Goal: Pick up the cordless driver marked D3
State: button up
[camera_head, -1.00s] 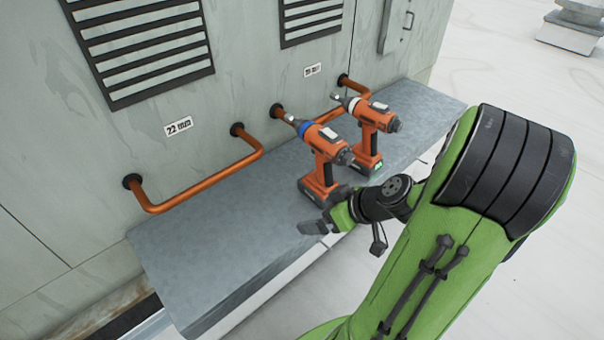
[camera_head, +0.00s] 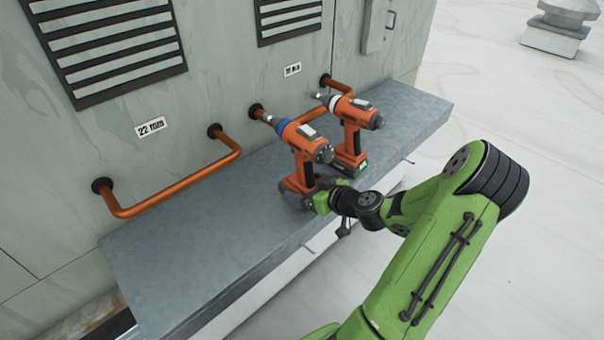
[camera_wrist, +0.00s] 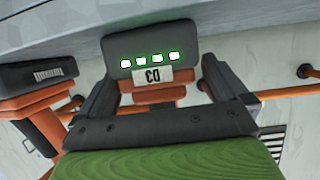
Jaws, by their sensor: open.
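The cordless driver marked D3 (camera_wrist: 152,75) shows in the wrist view, upside down, with its tag and a row of green-lit lamps facing me. It appears to be the orange driver with the blue collar (camera_head: 303,142) in the head view, standing upright on the grey ledge. My gripper (camera_wrist: 156,80) is open, with one finger on each side of the D3 driver's base. In the head view my gripper (camera_head: 306,195) is low at that base, and its fingertips are partly hidden. I cannot tell whether the fingers touch the driver.
A second orange driver with a white collar (camera_head: 354,118) stands close to the right; it also shows at the left of the wrist view (camera_wrist: 40,105). Copper pipes (camera_head: 180,182) run along the wall behind. The ledge (camera_head: 190,240) is bare at the left.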

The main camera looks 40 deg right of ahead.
jog(key=x, duration=0.3)
jog(key=shift+d+f, duration=0.1)
jog(key=shift+s, duration=0.1)
jog(key=shift+c, duration=0.5)
